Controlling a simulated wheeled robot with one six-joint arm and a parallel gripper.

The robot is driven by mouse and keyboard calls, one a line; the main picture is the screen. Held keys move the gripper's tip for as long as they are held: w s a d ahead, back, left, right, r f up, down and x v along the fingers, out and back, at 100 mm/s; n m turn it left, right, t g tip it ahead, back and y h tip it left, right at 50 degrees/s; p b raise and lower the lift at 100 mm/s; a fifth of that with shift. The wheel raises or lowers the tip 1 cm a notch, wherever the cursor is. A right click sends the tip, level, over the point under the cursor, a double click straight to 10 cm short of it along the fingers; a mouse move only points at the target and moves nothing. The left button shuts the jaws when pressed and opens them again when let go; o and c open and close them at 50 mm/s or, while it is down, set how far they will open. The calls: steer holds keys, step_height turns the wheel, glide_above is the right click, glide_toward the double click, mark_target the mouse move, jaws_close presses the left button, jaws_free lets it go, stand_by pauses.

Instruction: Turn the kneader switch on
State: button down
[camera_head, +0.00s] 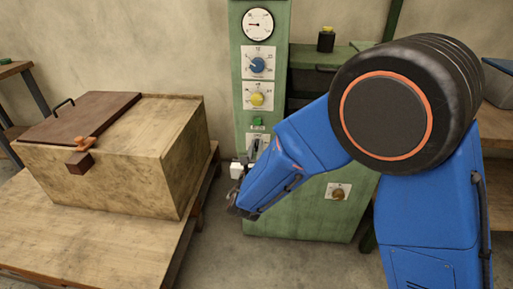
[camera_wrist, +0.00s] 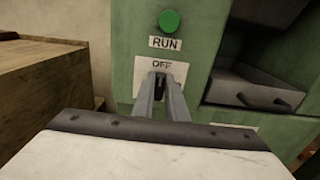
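The kneader switch sits on a white plate on the green cabinet front (camera_head: 240,95). In the wrist view its plate reads OFF (camera_wrist: 161,65), below a RUN label (camera_wrist: 165,43) and a round green lamp or button (camera_wrist: 169,21). The dark switch lever (camera_wrist: 160,77) shows only in part, at the fingertips. My gripper (camera_wrist: 162,82) has its two grey fingers close together, with the tips at the lever. I cannot tell whether they grip it. In the head view my arm partly covers the switch plate (camera_head: 257,142).
Above the switch are a gauge (camera_head: 258,24), a blue knob (camera_head: 258,65) and a yellow knob (camera_head: 257,99). A wooden chest (camera_head: 150,150) stands on a wooden table (camera_head: 90,235) to the left. A drawer or tray with a handle (camera_wrist: 262,100) lies right of the switch.

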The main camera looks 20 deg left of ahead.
steer(key=shift+m, duration=0.4)
steer(key=m, duration=1.1)
steer(key=d+f+m, duration=0.1)
steer(key=m, duration=0.4)
steer(key=shift+w+f+m, duration=0.1)
steer(key=shift+m, duration=0.3)
stand_by(0.4)
steer(key=c, duration=1.8)
jaws_free()
steer(key=shift+o, duration=0.2)
steer(key=v, duration=1.7)
steer(key=shift+s, duration=0.2)
